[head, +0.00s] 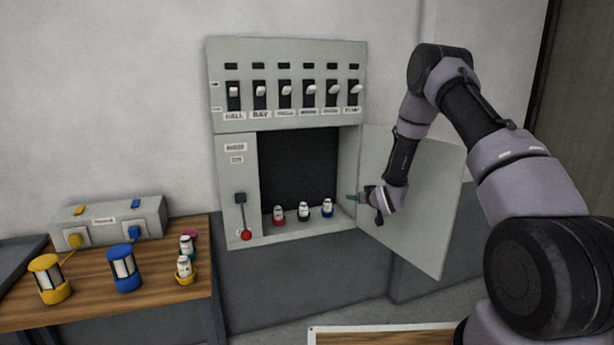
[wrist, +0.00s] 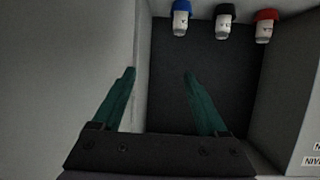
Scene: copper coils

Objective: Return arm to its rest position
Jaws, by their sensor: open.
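My gripper (head: 358,197) is at the right side of the open wall cabinet's lower compartment, in front of the inner side of the open door (head: 425,215). In the wrist view my gripper (wrist: 159,75) has its two green fingers spread apart with nothing between them. My arm reaches in from the right and bends down at the elbow. Three small coils or bottles stand in a row on the compartment floor: red (head: 279,215), black (head: 303,211) and blue (head: 327,207). They also show at the top of the wrist view, the blue one (wrist: 181,20) nearest the fingers.
The cabinet (head: 235,160) has a row of switches above and a red-knobbed lever (head: 245,234) at left. A wooden table (head: 100,300) at left holds a grey box (head: 110,220), yellow (head: 49,279) and blue (head: 123,268) lanterns and small bottles (head: 184,268). Another wooden top (head: 385,337) shows below.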

